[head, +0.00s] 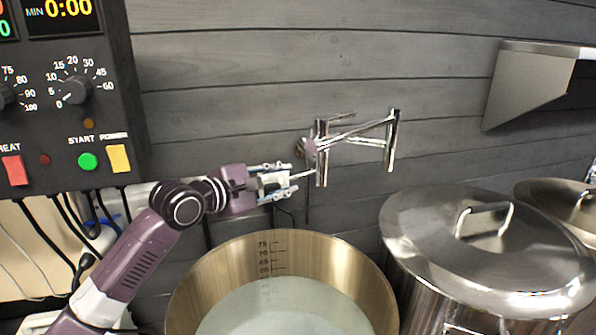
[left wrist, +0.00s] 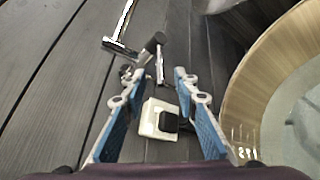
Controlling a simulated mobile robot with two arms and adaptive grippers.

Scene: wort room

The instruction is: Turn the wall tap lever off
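The chrome wall tap (head: 321,150) is on the grey plank wall above the open pot, with its jointed spout (head: 360,128) reaching right. It also shows ahead of the fingers in the left wrist view (left wrist: 152,46). A thin bar that looks like its lever (left wrist: 160,66) points toward my gripper there. My left gripper (head: 291,178) is just left of the tap. In the left wrist view its two blue-sided fingers (left wrist: 158,86) are apart, with the bar's near end around the gap between the tips. Contact cannot be told. My right gripper is not in view.
An open steel pot (head: 350,253) with pale liquid stands below the gripper. A lidded steel pot (head: 535,268) stands to its right. A control panel (head: 95,130) with cables hangs at left, and a steel shelf (head: 530,85) at upper right. The wall above the tap is clear.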

